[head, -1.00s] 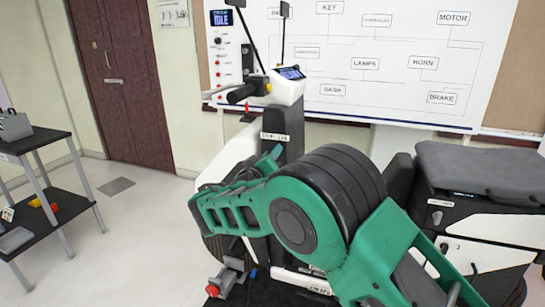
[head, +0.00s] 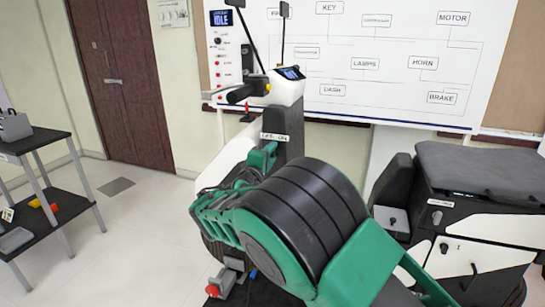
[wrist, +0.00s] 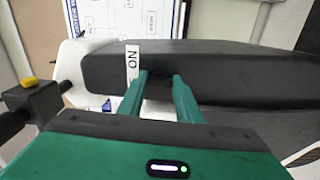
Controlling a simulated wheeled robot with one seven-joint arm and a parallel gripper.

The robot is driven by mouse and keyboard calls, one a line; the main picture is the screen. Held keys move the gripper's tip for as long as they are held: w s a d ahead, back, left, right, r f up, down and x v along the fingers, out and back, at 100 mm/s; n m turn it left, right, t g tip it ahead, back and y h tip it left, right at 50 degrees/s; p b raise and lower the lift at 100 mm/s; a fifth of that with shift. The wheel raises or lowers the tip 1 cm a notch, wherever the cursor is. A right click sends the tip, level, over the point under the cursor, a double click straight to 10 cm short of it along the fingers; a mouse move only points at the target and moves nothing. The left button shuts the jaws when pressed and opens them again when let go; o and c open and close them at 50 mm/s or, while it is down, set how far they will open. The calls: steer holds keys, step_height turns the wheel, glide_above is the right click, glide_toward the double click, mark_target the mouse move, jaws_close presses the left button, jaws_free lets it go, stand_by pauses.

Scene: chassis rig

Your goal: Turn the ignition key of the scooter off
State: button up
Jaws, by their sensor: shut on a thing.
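The scooter (head: 287,92) stands ahead of me, with its dark front column (head: 283,125) partly behind my arm. In the wrist view the dark column (wrist: 240,75) lies across the picture, with a white ON label (wrist: 132,64) that reads upside down. My gripper (wrist: 162,76) has its two green fingertips at the column's face, just right of that label. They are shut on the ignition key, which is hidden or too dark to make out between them. How far the key is turned cannot be told. In the head view my arm mostly covers the gripper.
The handlebar grip (head: 243,94) and mirrors stick out above the column. A wall board (head: 350,100) with labelled boxes and a display (head: 221,18) reading IDLE stand behind. The scooter seat (head: 480,165) is at right. A black shelf cart (head: 40,140) stands at left, with open floor between.

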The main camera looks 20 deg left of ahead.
steer(key=shift+s+a+f+n, duration=0.15)
steer(key=shift+f+n, duration=0.1)
steer(key=shift+n, duration=0.35)
steer(key=o, duration=1)
steer(key=shift+o, duration=0.2)
steer(key=shift+r, duration=0.1)
steer(key=s, duration=1)
steer(key=shift+s, duration=0.25)
